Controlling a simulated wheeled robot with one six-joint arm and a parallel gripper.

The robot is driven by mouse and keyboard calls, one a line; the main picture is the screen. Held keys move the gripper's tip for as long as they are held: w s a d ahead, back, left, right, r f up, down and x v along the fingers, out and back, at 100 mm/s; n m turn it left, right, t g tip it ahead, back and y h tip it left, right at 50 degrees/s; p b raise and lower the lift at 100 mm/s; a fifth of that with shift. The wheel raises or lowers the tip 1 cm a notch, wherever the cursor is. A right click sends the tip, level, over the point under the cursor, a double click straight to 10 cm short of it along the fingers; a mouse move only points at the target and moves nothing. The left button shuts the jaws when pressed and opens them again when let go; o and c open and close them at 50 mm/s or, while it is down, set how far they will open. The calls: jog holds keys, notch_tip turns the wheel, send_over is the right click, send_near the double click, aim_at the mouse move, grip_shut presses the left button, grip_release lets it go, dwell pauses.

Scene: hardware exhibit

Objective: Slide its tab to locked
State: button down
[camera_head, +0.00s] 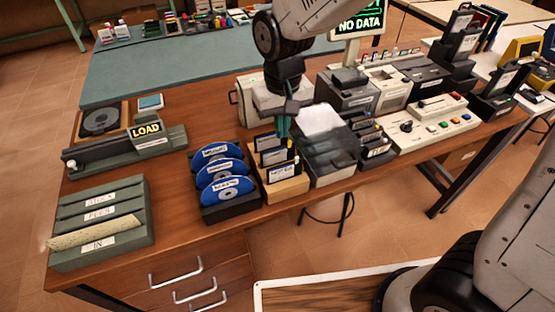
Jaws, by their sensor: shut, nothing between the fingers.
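Several dark floppy disks with pale labels stand upright in a light wooden block (286,190) near the front edge of the wooden table. The front disk (282,173) shows its label, and another disk (274,157) stands behind it. My gripper (283,132) points down right at the back of this row, its teal fingers shut and empty. I cannot tell whether the fingertips touch a disk. The disks' tabs are too small to make out, so I cannot tell their position.
Blue discs in a black rack (230,209) stand left of the block. A dark grey box (333,160) stands close on the right. Further left are a green-grey tray (142,252) and a device with a "LOAD" sign (146,130). A control panel (432,126) lies to the right.

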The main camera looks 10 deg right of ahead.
jog(key=shift+f, duration=1.45)
jog(key=shift+w+d, duration=0.2)
jog(key=shift+d, duration=0.85)
dwell(0.5)
jog(key=shift+a, duration=0.25)
jog(key=shift+r, duration=3.5)
jog(key=s+d+r+m, duration=0.1)
jog(key=s+d+r, duration=0.1)
jog(key=s+d, duration=0.4)
jog(key=s+d+r+m+t, duration=0.1)
jog(key=s+d+r, duration=0.2)
jog(key=s+d, duration=0.3)
jog(key=s+d+r+m, duration=0.1)
jog(key=s+d+r, duration=0.2)
jog(key=s+d, duration=0.4)
jog(key=shift+s, duration=0.5)
